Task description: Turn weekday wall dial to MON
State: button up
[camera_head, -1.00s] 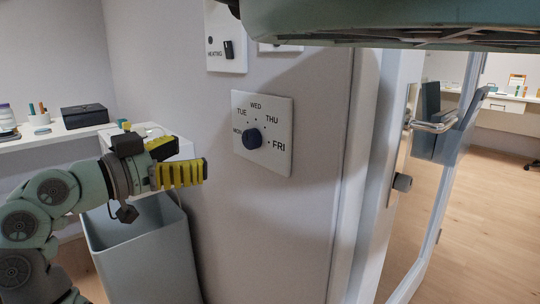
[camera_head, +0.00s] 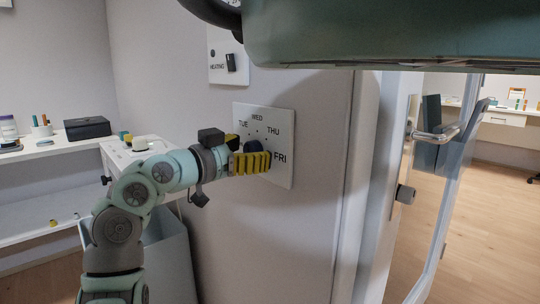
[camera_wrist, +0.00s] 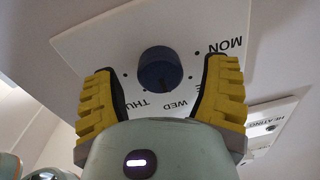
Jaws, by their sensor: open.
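The weekday dial is a white wall plate (camera_head: 283,118) with TUE, WED, THU and FRI readable in the head view. Its dark blue round knob (camera_head: 253,146) is partly hidden behind my gripper (camera_head: 252,162). In the wrist view the knob (camera_wrist: 160,68) sits between the two yellow fingers of my gripper (camera_wrist: 162,85), near their tips, with gaps on both sides. The gripper is open and holds nothing. MON, WED and THU show on the plate (camera_wrist: 120,45) in the wrist view; TUE is mostly hidden behind the right finger. I cannot tell where the knob points.
A heating switch plate (camera_head: 228,62) is above the dial; it also shows in the wrist view (camera_wrist: 270,122). A grey bin (camera_head: 165,250) stands below my arm. A door handle (camera_head: 435,135) and doorway are to the right. A shelf with a black box (camera_head: 87,128) is at left.

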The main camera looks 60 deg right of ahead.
jog(key=shift+o, duration=0.3)
jog(key=c, duration=1.3)
jog(key=shift+r, duration=0.15)
jog(key=n+p, duration=0.1)
jog(key=n, duration=0.1)
jog(key=n+p, duration=0.1)
jog(key=p, duration=0.1)
jog(key=shift+r+n, duration=0.2)
jog(key=shift+n, duration=0.2)
jog(key=n+p, duration=0.6)
jog(key=shift+w, duration=0.15)
jog(key=n+p, duration=0.4)
jog(key=shift+g, duration=0.3)
jog(key=shift+f+n+y+p, duration=0.15)
jog(key=shift+n+p, duration=0.55)
jog(key=shift+n, duration=0.15)
jog(key=shift+f+n+y+p, duration=0.1)
jog(key=shift+n+y+p, duration=0.05)
jog(key=shift+n+p, duration=0.6)
jog(key=shift+f+n, duration=0.1)
jog(key=shift+n, duration=0.2)
jog(key=o, duration=1.2)
